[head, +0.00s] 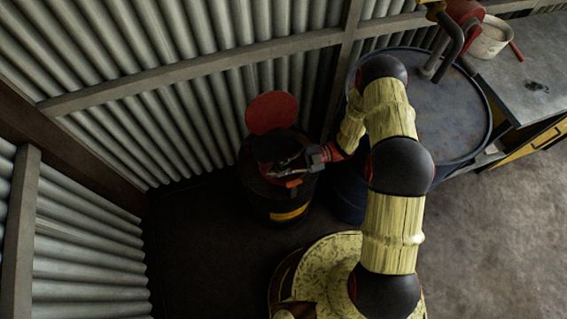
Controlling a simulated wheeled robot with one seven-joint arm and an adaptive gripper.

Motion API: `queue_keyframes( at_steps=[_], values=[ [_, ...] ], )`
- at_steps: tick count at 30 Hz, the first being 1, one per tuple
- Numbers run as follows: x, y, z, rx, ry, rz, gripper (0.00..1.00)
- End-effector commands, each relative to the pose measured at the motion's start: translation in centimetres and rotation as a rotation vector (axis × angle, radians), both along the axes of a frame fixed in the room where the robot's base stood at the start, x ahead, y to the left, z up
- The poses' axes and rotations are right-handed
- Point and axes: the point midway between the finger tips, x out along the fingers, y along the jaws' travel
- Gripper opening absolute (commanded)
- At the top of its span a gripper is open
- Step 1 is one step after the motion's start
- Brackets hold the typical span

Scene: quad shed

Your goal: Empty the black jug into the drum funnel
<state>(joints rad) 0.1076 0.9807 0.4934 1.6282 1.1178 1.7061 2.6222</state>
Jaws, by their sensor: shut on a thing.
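A black drum (262,195) with a yellow label stands on the dark floor by the corrugated wall. The round red lid (271,112) of its funnel stands open, tilted up at the back. The funnel's mouth below it is mostly hidden in shadow. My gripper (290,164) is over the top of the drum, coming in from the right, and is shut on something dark. This is most likely the black jug, whose outline I cannot separate from the dark drum and funnel. I cannot tell the jug's tilt or whether anything flows from it.
A large blue drum (445,115) with a red pump (463,12) stands to the right, close behind my arm. A workbench (522,85) with a pale bucket (490,38) is at the upper right. Corrugated walls close off the back and left. Concrete floor lies open at the lower right.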

Motion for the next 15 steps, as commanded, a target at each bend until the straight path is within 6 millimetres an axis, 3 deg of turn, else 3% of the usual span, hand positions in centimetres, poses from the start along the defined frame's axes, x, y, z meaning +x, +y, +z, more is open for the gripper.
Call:
queue_keyframes(
  at_steps=[1, 5, 15],
  values=[
    [-0.1, 0.1, -2.4, -0.013, -0.012, 0.001, 0.00],
    [-0.6, 0.4, -4.5, -0.085, -0.096, 0.005, 0.00],
    [-0.7, 0.5, -4.6, -0.097, -0.109, 0.005, 0.00]
  ],
)
